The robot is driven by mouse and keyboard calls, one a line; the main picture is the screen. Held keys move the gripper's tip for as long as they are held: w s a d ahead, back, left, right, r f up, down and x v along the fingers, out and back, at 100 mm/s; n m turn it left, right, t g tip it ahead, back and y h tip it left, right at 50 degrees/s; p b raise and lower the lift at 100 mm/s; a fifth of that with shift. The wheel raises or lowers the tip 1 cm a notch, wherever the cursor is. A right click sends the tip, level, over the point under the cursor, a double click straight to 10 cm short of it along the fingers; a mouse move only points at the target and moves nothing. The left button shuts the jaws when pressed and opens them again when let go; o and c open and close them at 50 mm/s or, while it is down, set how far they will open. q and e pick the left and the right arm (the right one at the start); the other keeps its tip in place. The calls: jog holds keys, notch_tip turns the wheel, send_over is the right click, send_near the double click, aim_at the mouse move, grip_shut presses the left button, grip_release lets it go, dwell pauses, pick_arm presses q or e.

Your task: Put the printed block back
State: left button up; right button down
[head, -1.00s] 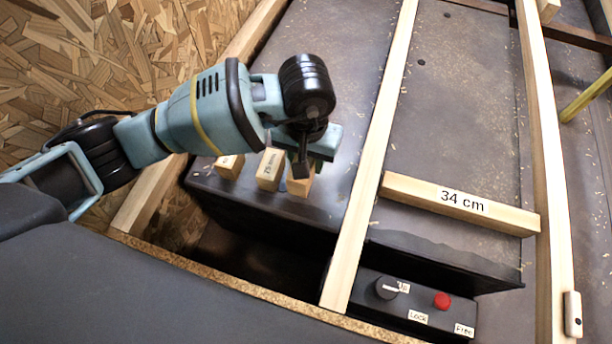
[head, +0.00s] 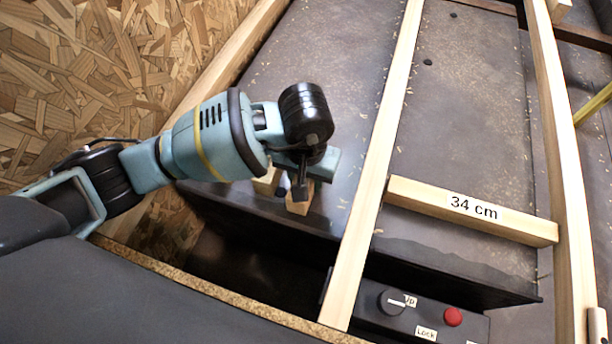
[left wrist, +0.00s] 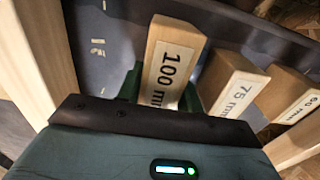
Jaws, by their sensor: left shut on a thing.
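The printed block marked 100 mm (left wrist: 168,65) is a pale wooden block seen close up in the left wrist view. In the head view its lower part (head: 299,206) shows below my left gripper (head: 302,184). My left gripper is shut on it, with its green fingers at the block's sides in the left wrist view. The block is at the near edge of the dark metal wheel arch (head: 300,80); I cannot tell whether it touches the top. My right gripper is not in view.
Blocks marked 75 mm (left wrist: 232,85) and 60 mm (left wrist: 290,97) stand in a row beside the held one. A wooden rail (head: 385,130) runs to the right of them. A 34 cm wooden bar (head: 425,201) and a control box (head: 400,305) lie beyond it.

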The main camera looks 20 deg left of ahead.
pick_arm(q)
jog(key=shift+f, duration=0.15)
jog(key=o, duration=1)
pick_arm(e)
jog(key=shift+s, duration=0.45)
pick_arm(q)
jog(key=shift+o, duration=0.2)
notch_tip(320, 180, up, 11)
jog(key=p, duration=0.6)
jog(key=shift+r+p, duration=0.2)
jog(key=shift+p, duration=0.1)
jog(key=shift+r, duration=0.45)
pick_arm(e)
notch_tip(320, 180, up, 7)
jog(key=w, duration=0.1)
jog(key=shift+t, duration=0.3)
